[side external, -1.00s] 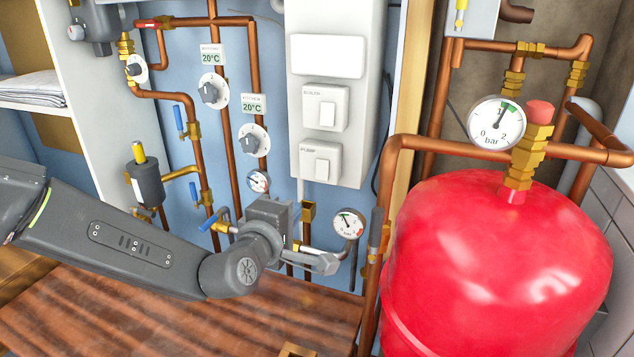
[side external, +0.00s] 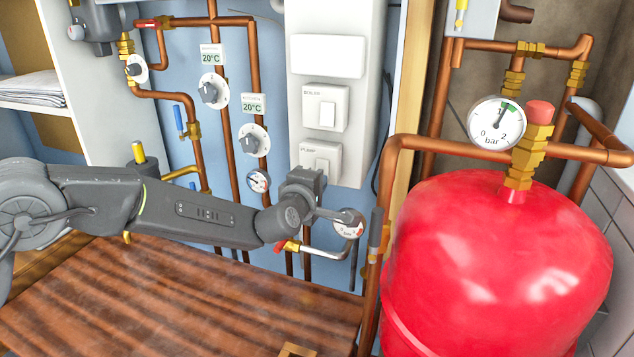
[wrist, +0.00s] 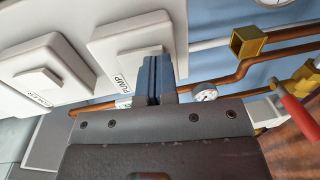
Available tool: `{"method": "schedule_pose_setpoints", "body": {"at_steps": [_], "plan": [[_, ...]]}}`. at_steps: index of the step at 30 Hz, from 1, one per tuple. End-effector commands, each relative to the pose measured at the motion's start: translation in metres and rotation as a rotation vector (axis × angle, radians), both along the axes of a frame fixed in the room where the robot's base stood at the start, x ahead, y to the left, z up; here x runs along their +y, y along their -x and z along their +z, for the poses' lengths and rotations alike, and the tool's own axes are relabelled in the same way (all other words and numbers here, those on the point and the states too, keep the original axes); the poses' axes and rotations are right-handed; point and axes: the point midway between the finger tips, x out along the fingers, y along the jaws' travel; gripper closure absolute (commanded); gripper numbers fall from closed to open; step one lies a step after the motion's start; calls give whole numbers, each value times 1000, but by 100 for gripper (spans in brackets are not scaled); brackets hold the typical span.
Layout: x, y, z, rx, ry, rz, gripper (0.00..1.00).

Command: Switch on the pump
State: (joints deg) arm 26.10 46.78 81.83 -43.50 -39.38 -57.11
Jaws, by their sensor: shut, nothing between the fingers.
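The pump switch (side external: 323,153) is a white square plate with a rocker, low on the white wall panel in the side external view. My wrist covers its lower part there. In the wrist view, the pump switch (wrist: 113,42) lies at upper centre, its PUMP label beside my fingers. My gripper (wrist: 157,65) is shut and empty, its blue-grey fingertips overlapping the plate and the rocker's edge. Whether they touch it I cannot tell. In the side external view the fingers are hidden behind my wrist.
The boiler switch (side external: 326,107) sits directly above the pump switch. A small gauge (side external: 348,223) and a red-handled valve (side external: 287,246) are close by below. Copper pipes run around the panel. A large red tank (side external: 495,260) stands at the right, above floor level.

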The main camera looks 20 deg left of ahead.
Motion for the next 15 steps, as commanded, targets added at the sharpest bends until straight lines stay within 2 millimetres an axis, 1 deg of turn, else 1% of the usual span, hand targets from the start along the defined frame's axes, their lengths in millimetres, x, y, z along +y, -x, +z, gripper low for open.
{"method": "schedule_pose_setpoints", "body": {"at_steps": [15], "plan": [[0,-5,-1,-1,1,0,100]]}}
